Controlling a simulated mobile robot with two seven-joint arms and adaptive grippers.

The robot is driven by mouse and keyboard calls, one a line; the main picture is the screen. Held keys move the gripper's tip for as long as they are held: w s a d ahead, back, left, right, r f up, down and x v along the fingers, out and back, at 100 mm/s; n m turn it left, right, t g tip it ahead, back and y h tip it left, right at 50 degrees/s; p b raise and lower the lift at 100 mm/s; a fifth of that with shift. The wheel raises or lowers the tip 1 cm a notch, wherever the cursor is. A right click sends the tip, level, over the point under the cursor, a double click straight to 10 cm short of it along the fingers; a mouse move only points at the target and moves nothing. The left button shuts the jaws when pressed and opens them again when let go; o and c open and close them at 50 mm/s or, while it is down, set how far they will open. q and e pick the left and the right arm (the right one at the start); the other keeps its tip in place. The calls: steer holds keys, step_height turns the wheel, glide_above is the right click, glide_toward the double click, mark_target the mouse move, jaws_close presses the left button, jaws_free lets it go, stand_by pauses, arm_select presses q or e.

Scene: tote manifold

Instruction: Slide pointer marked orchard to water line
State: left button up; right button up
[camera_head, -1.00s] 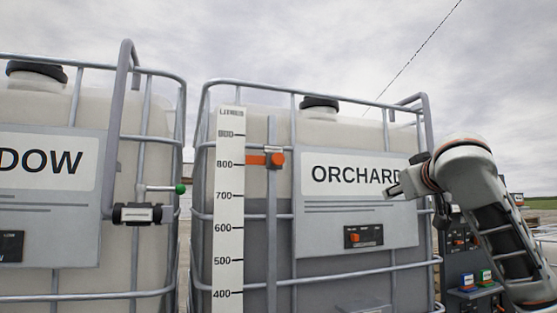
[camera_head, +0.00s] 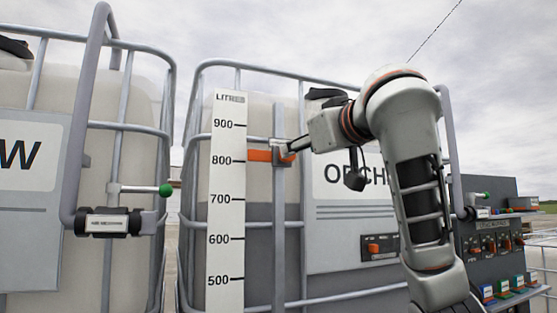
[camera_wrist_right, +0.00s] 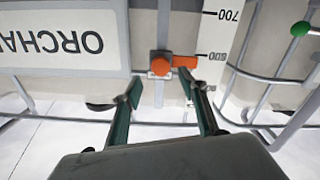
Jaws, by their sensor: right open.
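The orange pointer (camera_head: 259,155) sits on the vertical rail (camera_head: 279,220) beside the white litre scale (camera_head: 227,190) of the ORCHARD tank (camera_head: 258,185). Its tip is a little above the 800 mark. The water line, where the tank turns darker, is near or just under 700. My right gripper (camera_head: 291,148) is at the pointer's slider block, partly covering it in the head view. In the right wrist view, my right gripper (camera_wrist_right: 161,88) is open, with the pointer (camera_wrist_right: 162,64) just beyond and between its fingertips. Contact cannot be told. My left gripper is out of view.
Metal cage bars (camera_head: 250,66) surround the tank. A second tank with a grey pipe and green-knobbed valve (camera_head: 165,190) stands at left. A lower panel with an orange switch (camera_head: 374,248) is beside my right arm. A dark control panel (camera_head: 490,240) stands at right.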

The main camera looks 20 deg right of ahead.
mark_target(288, 163)
steer(key=w+p, duration=0.3)
steer(key=w, duration=0.4)
steer(key=shift+w+d, duration=0.15)
steer(key=shift+w, duration=0.2)
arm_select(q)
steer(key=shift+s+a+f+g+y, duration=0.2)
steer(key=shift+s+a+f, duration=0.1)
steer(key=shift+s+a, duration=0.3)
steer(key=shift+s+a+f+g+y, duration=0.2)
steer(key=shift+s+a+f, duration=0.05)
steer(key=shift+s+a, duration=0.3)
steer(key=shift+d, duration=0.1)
arm_select(e)
steer(key=shift+w, duration=0.1)
steer(key=shift+c, duration=0.2)
jaws_close()
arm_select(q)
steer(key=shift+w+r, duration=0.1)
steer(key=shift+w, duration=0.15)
arm_select(e)
steer(key=shift+f, duration=0.1)
